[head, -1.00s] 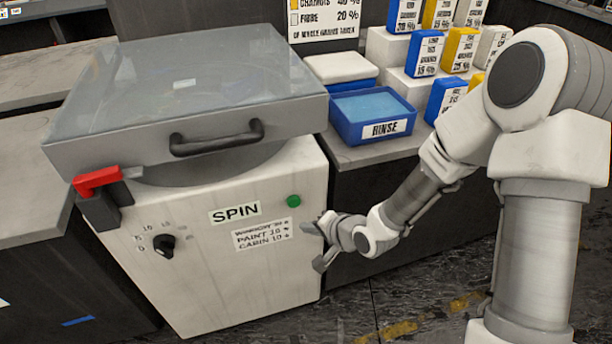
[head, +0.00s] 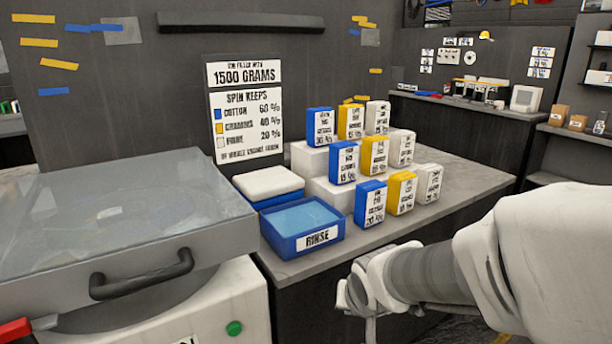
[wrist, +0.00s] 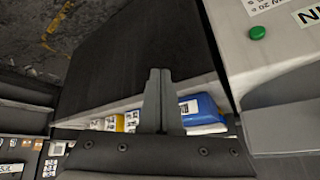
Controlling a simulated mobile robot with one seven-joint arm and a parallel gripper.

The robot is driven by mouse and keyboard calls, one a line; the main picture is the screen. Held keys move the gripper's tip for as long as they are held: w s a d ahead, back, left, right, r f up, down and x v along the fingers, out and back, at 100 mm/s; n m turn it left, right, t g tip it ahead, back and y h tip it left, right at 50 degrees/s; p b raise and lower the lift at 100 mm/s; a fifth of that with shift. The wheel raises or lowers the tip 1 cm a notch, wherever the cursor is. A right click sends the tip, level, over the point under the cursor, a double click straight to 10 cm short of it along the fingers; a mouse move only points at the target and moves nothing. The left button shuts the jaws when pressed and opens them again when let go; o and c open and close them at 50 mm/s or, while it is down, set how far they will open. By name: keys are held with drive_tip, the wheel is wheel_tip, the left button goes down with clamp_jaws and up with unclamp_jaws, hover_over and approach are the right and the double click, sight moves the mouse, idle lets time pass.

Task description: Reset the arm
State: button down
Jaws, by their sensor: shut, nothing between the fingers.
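My gripper (wrist: 158,75) shows in the wrist view with its two dark fingers together and nothing between them. In the head view my arm comes in from the right, and its wrist end is low in front of the counter (head: 440,207). The fingers are mostly out of sight there. The spin machine (head: 215,300) is at the lower left, its glass-topped lid (head: 110,215) down with a dark handle. Its green button (head: 234,328) shows at the bottom, and again in the wrist view (wrist: 257,33). My gripper is apart from the machine, to its right.
A blue rinse tub (head: 285,240) stands on the counter beside the machine. A sign (head: 247,125) leans at the back. Open floor (wrist: 30,40) shows in the wrist view.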

drive_tip(key=s+d+r+n+g, duration=0.1)
drive_tip(key=s+d+r, duration=0.2)
drive_tip(key=s+r, duration=0.35)
drive_tip(key=s+d+r+n, duration=0.1)
drive_tip(key=s+d+r, duration=0.2)
drive_tip(key=s, duration=0.7)
wheel_tip(320, 180, up, 19)
drive_tip(key=p, duration=1.9)
drive_tip(key=shift+w+a, duration=0.2)
drive_tip(key=shift+a, duration=0.05)
